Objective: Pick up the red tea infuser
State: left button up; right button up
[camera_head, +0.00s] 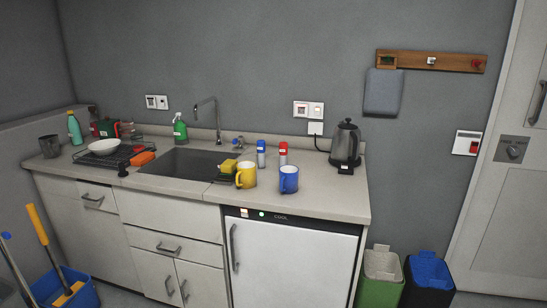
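A small upright cylinder with a red top and a pale label (283,154) stands on the counter behind the mugs; it may be the red tea infuser, but it is too small to be sure. A similar cylinder with a blue top (261,153) stands just to its left, apart from it. Neither of my grippers is in view.
The yellow mug (246,175) and blue mug (289,180) stand in front of the cylinders. A yellow sponge (228,167) lies by the sink (180,164). A dark kettle (345,146) stands to the right. The counter's right front (335,200) is clear.

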aim_at(283, 146)
jog(key=i+l+z, duration=0.1)
jog(key=i, duration=0.45)
jog(key=i+l+z, duration=0.1)
jog(key=i+l, duration=0.2)
jog(key=i, duration=0.25)
